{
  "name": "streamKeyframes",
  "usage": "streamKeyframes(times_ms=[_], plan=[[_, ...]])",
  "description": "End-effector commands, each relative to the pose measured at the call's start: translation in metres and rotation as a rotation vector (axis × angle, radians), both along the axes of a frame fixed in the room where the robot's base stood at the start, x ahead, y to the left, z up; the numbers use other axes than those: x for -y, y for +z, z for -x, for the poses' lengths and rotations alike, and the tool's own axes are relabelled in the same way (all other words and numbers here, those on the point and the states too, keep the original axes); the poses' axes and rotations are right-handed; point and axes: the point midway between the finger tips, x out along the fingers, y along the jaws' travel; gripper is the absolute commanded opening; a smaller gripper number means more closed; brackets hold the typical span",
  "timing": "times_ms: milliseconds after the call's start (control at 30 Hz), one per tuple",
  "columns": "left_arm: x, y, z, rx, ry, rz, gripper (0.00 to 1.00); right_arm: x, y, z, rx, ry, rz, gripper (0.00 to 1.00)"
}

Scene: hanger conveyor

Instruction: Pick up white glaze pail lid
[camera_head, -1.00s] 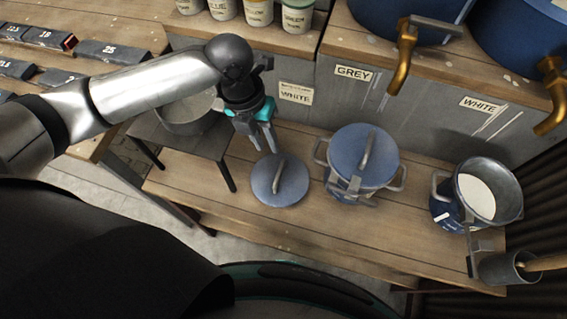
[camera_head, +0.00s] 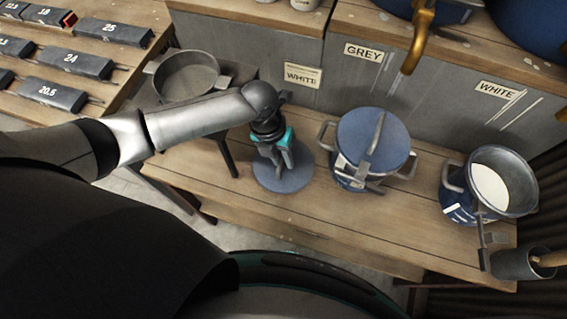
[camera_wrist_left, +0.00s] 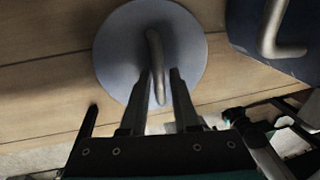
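The blue round lid (camera_head: 297,180) with a grey bar handle lies flat on the wooden bench, left of the closed blue pail. My left gripper (camera_head: 282,166) is above it and hides its handle in the head view. In the left wrist view, the lid (camera_wrist_left: 192,52) lies ahead of the open fingers (camera_wrist_left: 160,88), and its handle (camera_wrist_left: 154,55) shows between them. I cannot tell whether the fingers touch the handle. The open pail with white glaze (camera_head: 490,188) stands at the right, below a WHITE label. My right gripper is not in view.
The closed blue pail (camera_head: 372,140) stands just right of the lid. A dark stool (camera_head: 200,122) bearing a grey pan (camera_head: 187,76) is at the left. A grey cup (camera_head: 512,264) is at the bench's right end. The bench front (camera_head: 330,215) is clear.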

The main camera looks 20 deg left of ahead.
Motion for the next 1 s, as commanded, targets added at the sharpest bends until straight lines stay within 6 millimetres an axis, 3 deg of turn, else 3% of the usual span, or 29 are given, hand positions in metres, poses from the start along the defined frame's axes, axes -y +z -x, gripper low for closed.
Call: streamKeyframes(times_ms=[267,533,1000], plan=[[0.0010,-0.0045,0.0002,0.000,-0.001,0.000,0.29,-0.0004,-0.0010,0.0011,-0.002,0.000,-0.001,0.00],[0.0007,-0.0042,0.0002,0.000,0.000,-0.001,0.00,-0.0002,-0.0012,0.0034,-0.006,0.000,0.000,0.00],[0.0009,-0.0038,-0.0003,0.001,0.000,0.000,0.00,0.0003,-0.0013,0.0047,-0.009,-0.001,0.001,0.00]])
